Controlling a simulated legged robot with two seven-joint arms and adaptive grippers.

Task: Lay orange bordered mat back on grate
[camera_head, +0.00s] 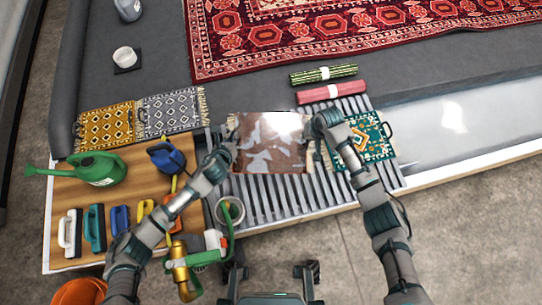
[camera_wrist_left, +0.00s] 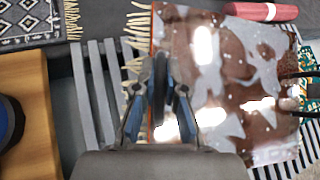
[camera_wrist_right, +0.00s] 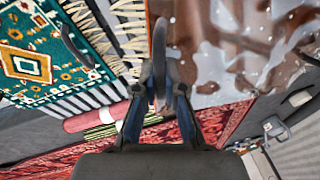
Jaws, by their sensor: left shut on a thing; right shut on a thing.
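The orange bordered mat (camera_head: 270,155) looks brown, wet and shiny, with pale glare patches. A thin orange edge and pale fringe show on it in the left wrist view (camera_wrist_left: 210,60). It is spread fairly flat over the slatted grate (camera_head: 320,195); I cannot tell whether it touches the slats. My left gripper (camera_head: 232,150) is shut at its left edge, and my right gripper (camera_head: 318,122) is shut at its right edge, near the far corner. The right wrist view also shows the mat (camera_wrist_right: 235,45).
A green mat (camera_head: 377,150) lies close on the right of the grate. Rolled red (camera_head: 332,92) and green striped (camera_head: 323,74) mats lie behind. A wooden board (camera_head: 75,190) at left carries a green watering can (camera_head: 98,168) and several brushes. Yellow (camera_head: 107,126) and grey (camera_head: 168,114) mats lie far left.

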